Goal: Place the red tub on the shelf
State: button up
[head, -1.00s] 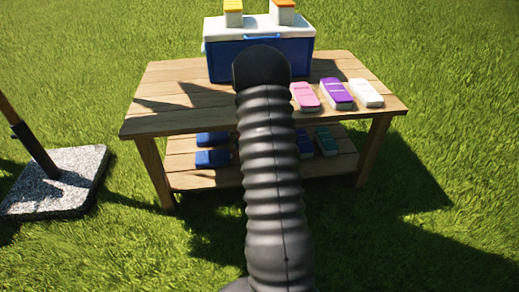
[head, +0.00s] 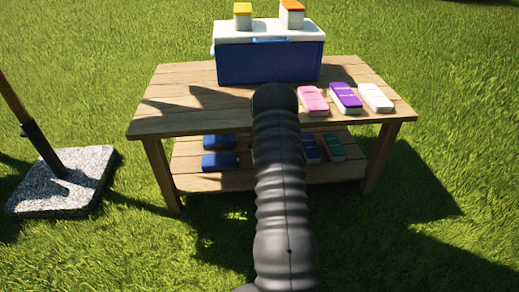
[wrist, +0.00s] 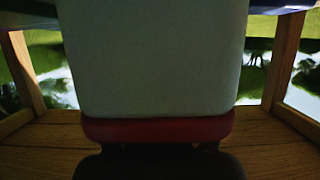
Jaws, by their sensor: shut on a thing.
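The red tub (wrist: 158,130), a pale body with a red rim or lid, fills the middle of the wrist view, its red part low in the picture. My gripper (wrist: 160,160) is a dark shape at the bottom of that view, shut on the tub by its red end. In the head view my arm hides both gripper and tub. The shelf (head: 215,183) is the lower wooden board under the table, partly hidden by my arm. Wooden planks and posts show around the tub in the wrist view. I cannot tell whether the tub touches the wood.
Blue tubs (head: 220,161) lie at the shelf's left and a teal one (head: 333,147) at its right. On the tabletop (head: 180,100) are a blue cooler (head: 265,62) and pink (head: 312,100), purple (head: 345,97) and white (head: 376,97) tubs. A stone base (head: 62,183) stands left.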

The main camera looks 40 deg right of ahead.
jog(key=shift+f, duration=1.55)
jog(key=shift+f, duration=0.1)
jog(key=o, duration=1.7)
jog(key=shift+f, duration=0.1)
jog(key=shift+o, duration=0.2)
jog(key=shift+s+r, duration=0.1)
jog(key=shift+r, duration=0.1)
jog(key=v, duration=1.2)
jog(key=shift+p, duration=0.45)
jog(key=shift+f, duration=0.1)
